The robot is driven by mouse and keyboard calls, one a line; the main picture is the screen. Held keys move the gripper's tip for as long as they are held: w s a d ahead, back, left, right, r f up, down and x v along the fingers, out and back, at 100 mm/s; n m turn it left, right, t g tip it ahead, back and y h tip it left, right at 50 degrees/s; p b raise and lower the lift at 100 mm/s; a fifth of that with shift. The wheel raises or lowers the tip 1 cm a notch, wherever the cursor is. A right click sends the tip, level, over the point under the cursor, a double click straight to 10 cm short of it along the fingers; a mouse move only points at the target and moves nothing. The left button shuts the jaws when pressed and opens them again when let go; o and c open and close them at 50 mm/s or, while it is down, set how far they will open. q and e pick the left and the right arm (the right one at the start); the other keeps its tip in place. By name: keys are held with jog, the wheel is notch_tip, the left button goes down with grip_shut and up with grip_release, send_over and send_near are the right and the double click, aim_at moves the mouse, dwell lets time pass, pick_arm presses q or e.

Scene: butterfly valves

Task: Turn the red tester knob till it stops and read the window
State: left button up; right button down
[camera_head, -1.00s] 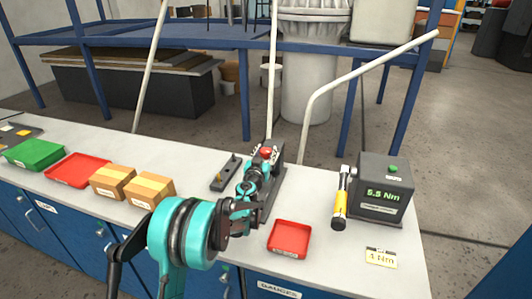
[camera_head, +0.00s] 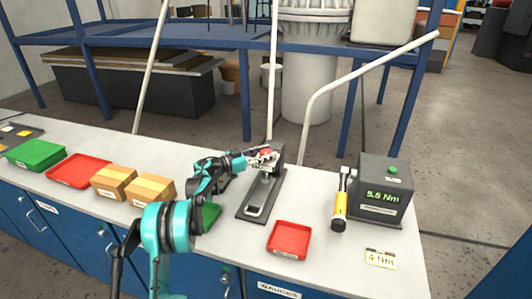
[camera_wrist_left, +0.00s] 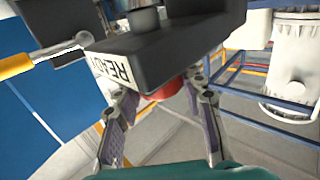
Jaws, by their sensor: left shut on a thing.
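The red tester knob (camera_head: 266,153) sits high on a black tester stand (camera_head: 279,157) with a flat slotted base. My left gripper (camera_head: 262,160) comes in from the left at the knob and covers part of it. In the left wrist view the red knob (camera_wrist_left: 166,88) lies between my two fingers, which are shut on it. The tester's black body (camera_wrist_left: 165,45) fills the top there, with a white label (camera_wrist_left: 112,70) showing letters upside down, partly cut off. I cannot read a window on the tester. My right gripper is not in view.
A black box (camera_head: 384,190) with a green display near 5.5 Nm stands right of the tester, a yellow-handled wrench (camera_head: 339,208) beside it. A red tray (camera_head: 289,240), a "4 Nm" card (camera_head: 380,258) and cardboard boxes (camera_head: 150,189) lie on the bench. A green tray (camera_head: 209,215) is partly behind my arm.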

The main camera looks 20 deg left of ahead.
pick_arm(q)
jog(key=shift+m+g+h, duration=0.6)
jog(key=shift+g, duration=0.1)
jog(key=o, duration=1.2)
jog(key=shift+w+d, duration=0.1)
jog(key=v, duration=1.2)
